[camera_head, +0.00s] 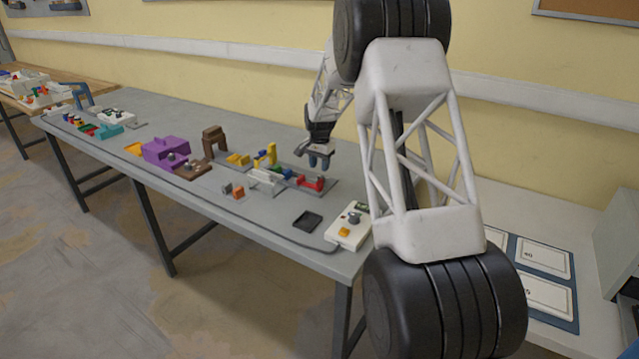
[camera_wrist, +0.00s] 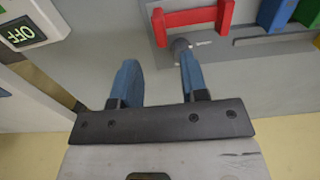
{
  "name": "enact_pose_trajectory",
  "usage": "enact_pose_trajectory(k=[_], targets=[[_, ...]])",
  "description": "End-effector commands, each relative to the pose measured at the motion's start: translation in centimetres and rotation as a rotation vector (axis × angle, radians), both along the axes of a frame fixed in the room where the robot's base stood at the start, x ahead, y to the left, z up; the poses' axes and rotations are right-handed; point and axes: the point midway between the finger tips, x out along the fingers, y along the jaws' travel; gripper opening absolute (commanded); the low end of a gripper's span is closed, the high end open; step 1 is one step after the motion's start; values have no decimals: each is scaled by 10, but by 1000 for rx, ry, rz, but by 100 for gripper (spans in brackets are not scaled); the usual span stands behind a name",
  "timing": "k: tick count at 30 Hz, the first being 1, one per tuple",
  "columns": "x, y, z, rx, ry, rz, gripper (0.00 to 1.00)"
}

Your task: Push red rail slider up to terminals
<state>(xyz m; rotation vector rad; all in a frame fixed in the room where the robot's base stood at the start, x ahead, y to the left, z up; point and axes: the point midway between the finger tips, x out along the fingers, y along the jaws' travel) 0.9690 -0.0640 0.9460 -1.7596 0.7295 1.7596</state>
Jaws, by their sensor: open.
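The red rail slider (camera_head: 311,184) sits on a grey plate near the right part of the table. My gripper (camera_head: 319,161) hangs above and behind the slider in the head view. In the wrist view my gripper (camera_wrist: 158,62) has two blue fingers spread apart with nothing between them. I cannot make out which parts are the terminals.
Blue (camera_wrist: 272,13) and green (camera_wrist: 308,12) blocks stand right of the slider in the wrist view. A white control box (camera_head: 344,236) with an OFF display (camera_wrist: 20,33) stands near the table's right end. A black tray (camera_head: 307,221) lies in front; a white holder (camera_head: 265,178) is left.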

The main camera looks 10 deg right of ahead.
Motion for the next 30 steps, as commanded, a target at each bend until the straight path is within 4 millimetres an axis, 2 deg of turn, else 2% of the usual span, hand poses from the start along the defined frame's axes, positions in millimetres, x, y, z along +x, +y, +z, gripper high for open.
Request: enact_pose_trajectory(k=[8, 21, 30], targets=[[0, 0, -10, 0, 1, 0, 40], [0, 0, -59, 0, 1, 0, 40], [0, 0, -77, 0, 0, 0, 40]])
